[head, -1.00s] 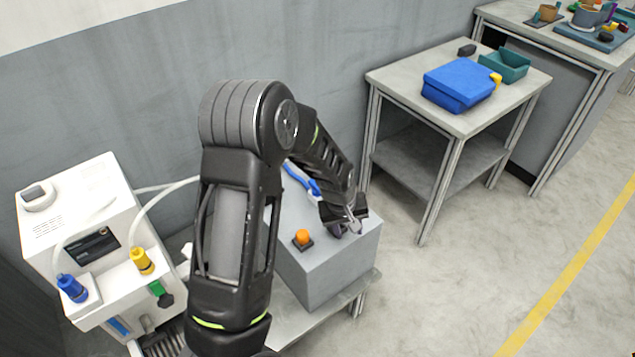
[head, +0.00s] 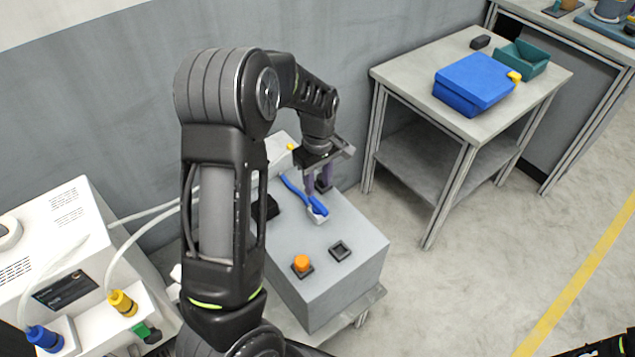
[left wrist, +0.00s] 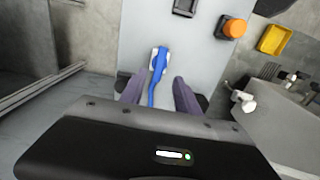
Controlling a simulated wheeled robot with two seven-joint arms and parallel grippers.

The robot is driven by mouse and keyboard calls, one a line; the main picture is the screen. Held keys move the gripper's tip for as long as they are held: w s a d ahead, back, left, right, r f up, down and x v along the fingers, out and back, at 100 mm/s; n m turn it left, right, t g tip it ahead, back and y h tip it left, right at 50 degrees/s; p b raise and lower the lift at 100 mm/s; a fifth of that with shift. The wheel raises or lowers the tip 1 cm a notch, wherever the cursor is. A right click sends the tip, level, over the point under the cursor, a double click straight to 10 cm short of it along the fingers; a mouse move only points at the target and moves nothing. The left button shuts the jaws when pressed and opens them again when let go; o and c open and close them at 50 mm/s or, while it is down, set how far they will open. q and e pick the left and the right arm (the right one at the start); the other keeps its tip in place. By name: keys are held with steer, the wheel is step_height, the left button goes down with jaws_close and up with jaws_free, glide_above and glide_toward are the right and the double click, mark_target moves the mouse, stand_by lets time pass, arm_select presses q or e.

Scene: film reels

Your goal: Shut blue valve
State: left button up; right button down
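A blue valve knob (head: 45,338) stands on a front ledge of the white machine (head: 60,225), at the lower left of the head view. My left gripper (head: 318,184) is over the box's back part, by the tool. Its purple fingers are apart in the left wrist view, with the blue handle seen between them; contact is unclear. A dark part of my right arm shows at the lower right corner; its gripper cannot be made out.
A yellow knob (head: 122,303) with a hose stands near the blue one. An orange button (head: 302,263) and a dark square socket (head: 340,250) are on the box. A side table (head: 400,80) with a blue case (head: 474,84) stands to the right, with clear floor beside it.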

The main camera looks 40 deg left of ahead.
mark_target(318, 203)
arm_select(q)
steer(key=shift+w+a, duration=0.1)
steer(key=shift+w, duration=0.1)
steer(key=shift+s+r, duration=0.15)
steer(key=shift+s, duration=0.05)
steer(key=shift+f, duration=3.95)
steer(key=shift+c, duration=0.6)
jaws_close()
